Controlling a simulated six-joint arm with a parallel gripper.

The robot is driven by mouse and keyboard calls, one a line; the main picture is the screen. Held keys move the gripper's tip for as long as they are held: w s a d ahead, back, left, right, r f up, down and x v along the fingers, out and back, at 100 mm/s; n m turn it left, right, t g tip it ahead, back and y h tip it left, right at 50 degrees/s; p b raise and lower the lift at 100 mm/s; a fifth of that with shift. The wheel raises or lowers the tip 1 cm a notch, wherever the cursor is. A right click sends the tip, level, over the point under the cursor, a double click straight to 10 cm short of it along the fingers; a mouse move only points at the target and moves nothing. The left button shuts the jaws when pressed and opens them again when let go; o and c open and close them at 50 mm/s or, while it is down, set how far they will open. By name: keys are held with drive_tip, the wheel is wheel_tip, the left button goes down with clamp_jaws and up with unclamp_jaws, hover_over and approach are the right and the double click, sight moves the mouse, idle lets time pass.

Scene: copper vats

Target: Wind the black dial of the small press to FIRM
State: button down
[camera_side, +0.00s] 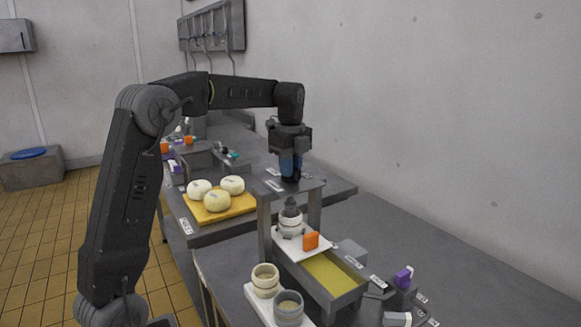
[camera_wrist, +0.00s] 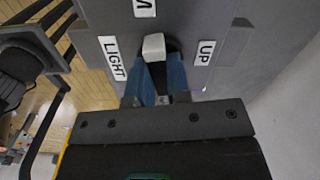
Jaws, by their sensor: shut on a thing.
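The small press (camera_side: 263,222) is a grey frame standing on the bench, with its flat top plate (camera_wrist: 200,22) under my gripper. The black dial (camera_wrist: 157,72) sits on that plate, mostly hidden by my fingers. My gripper (camera_side: 290,172) points straight down with its blue fingers shut on the dial. In the wrist view the dial's white pointer (camera_wrist: 153,46) points up toward a label (camera_wrist: 145,7) cut off by the frame's top edge. The LIGHT label (camera_wrist: 112,58) is left of the dial and the UP label (camera_wrist: 205,53) is right of it.
Under the press, a stacked mould (camera_side: 291,222) and an orange block (camera_side: 311,241) stand on a white board above a yellow-filled tray (camera_side: 330,272). Two round moulds (camera_side: 265,280) stand in front. A yellow board (camera_side: 240,208) with cheeses lies behind left.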

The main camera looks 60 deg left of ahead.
drive_tip(key=shift+f, duration=0.1)
idle(0.3)
drive_tip(key=c, duration=1.1)
unclamp_jaws()
drive_tip(key=shift+r, duration=6.95)
drive_tip(key=shift+d, duration=0.1)
